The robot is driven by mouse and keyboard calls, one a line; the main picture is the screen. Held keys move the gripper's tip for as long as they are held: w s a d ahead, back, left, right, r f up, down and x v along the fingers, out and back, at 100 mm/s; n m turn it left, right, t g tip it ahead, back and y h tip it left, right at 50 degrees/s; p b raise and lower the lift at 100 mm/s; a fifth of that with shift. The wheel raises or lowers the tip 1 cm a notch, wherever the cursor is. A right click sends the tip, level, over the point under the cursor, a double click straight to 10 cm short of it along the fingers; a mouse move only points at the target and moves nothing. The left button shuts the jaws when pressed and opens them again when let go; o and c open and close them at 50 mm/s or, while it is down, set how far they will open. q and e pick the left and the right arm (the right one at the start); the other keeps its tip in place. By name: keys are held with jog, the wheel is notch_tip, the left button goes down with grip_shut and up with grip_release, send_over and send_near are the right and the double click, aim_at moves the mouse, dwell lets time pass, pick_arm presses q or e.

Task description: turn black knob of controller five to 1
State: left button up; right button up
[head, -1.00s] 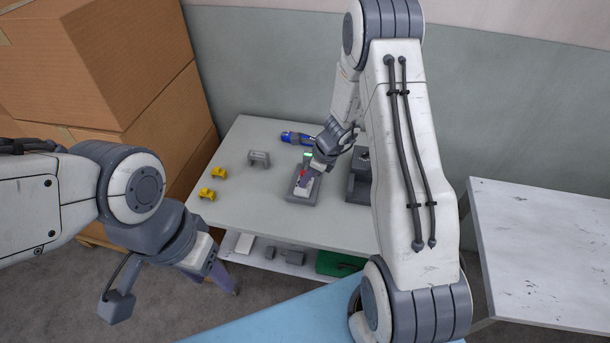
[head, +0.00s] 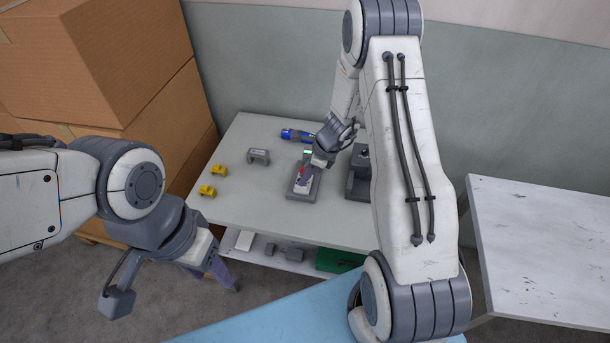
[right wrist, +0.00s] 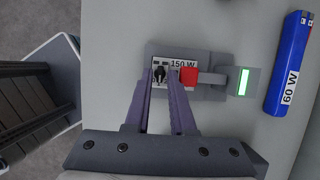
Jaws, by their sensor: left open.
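The grey controller (right wrist: 205,90) carries a 150 W label, a red block and a lit green display (right wrist: 243,82). It lies on the table, and in the head view (head: 293,188) my right gripper partly covers it. I cannot read a controller number. Its black knob (right wrist: 159,74) sits on a pale dial plate. My right gripper (right wrist: 161,72) has its purple fingers on either side of the knob, with a little pale plate showing between them; I cannot see contact. My left gripper (head: 225,275) is open and empty, low in front of the table's left part.
Yellow pieces (head: 208,191) and a grey bracket (head: 259,156) stand left on the table (head: 245,200). A grey fixture (head: 357,185) stands right of the controller. Cardboard boxes (head: 95,60) rise at left.

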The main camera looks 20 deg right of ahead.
jog(key=v, duration=1)
jog(key=shift+r+p, duration=0.2)
jog(key=shift+p, duration=0.2)
jog(key=shift+s, duration=0.15)
